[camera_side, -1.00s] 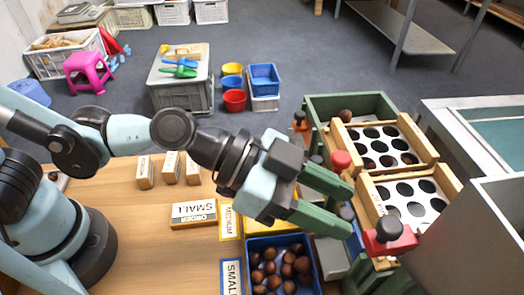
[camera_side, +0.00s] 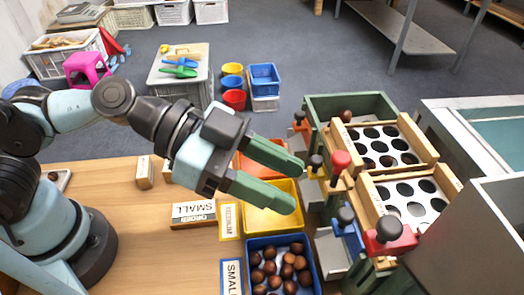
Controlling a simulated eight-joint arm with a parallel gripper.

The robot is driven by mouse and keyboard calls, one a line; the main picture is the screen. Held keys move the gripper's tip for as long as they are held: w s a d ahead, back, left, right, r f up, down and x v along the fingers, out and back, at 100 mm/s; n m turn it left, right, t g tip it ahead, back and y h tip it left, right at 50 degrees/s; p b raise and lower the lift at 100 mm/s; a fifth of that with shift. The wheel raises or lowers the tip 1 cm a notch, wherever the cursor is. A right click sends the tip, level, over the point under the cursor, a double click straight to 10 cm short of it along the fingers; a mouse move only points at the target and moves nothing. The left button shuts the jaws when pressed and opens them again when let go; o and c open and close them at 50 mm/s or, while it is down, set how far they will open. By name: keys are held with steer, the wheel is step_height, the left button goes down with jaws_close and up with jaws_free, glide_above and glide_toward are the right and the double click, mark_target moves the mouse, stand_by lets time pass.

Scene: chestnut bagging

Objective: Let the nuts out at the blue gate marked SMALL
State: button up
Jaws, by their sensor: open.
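The blue gate (camera_side: 353,241) with its black knob (camera_side: 346,215) stands at the outlet side of the wooden sorter. The blue bin (camera_side: 314,268) sits below and left of it and holds several brown nuts (camera_side: 280,268). A blue-edged SMALL label (camera_side: 231,278) lies beside this bin. My gripper (camera_side: 293,186) is open and empty, with green fingers above the yellow bin, left of the gate and apart from its knob. I cannot tell how far the gate is raised.
The yellow bin (camera_side: 262,221) and an orange bin (camera_side: 246,166) line up behind the blue one. An ORDER SMALL card (camera_side: 193,214) lies on the table, which is clear at front left.

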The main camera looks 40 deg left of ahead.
steer(key=shift+v, duration=2.45)
steer(key=w+a+f+n+y, duration=0.2)
steer(key=a+n+y, duration=0.2)
steer(key=a, duration=0.4)
steer(key=w+a+f+n+t+y, duration=0.1)
steer(key=w+a+f+n+y, duration=0.2)
steer(key=a, duration=0.5)
steer(key=w+a+f+n+y, duration=0.2)
steer(key=a+n+y, duration=0.3)
steer(key=a, duration=0.3)
steer(key=shift+w+a+f+n+t+y, duration=0.15)
steer(key=shift+w+f+n+t+y, duration=0.15)
steer(key=shift+w+n, duration=0.3)
steer(key=shift+s, duration=0.1)
